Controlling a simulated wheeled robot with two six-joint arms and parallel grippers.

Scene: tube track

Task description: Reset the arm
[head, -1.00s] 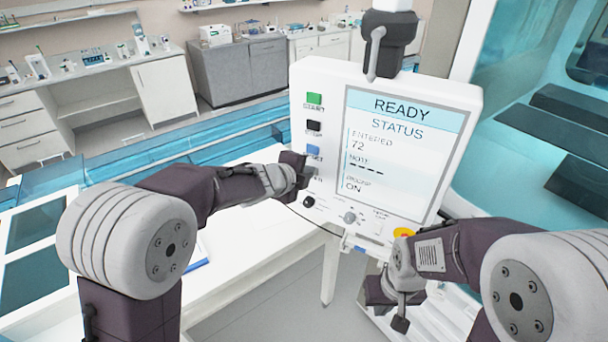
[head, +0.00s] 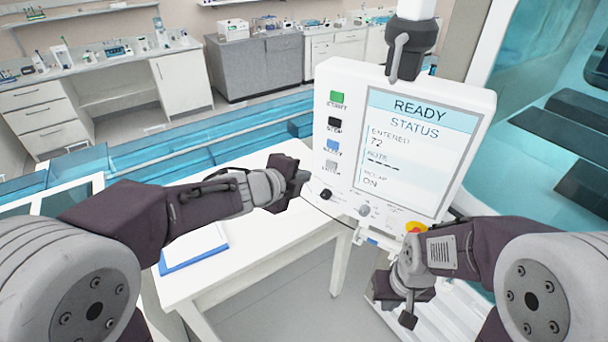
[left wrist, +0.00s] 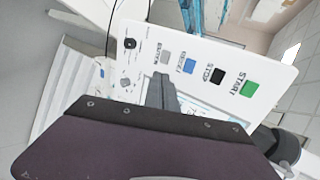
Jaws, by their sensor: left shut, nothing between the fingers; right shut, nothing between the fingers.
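My left gripper (head: 299,181) is shut and empty just left of the white control panel (head: 478,104), near its lower left side. In the left wrist view its shut fingers (left wrist: 160,88) show in front of the panel (left wrist: 141,68). I cannot tell from these views whether they touch it. My right gripper (head: 408,308) is low at the lower right, below the panel, shut and empty, with its fingertips pointing down.
A white table (head: 270,225) with a blue-edged pad (head: 196,247) stands below my left arm. A red and yellow knob (head: 416,228) sits at the panel's lower right. Lab benches (head: 110,70) line the back wall. A teal-lined enclosure (head: 530,100) stands at the right.

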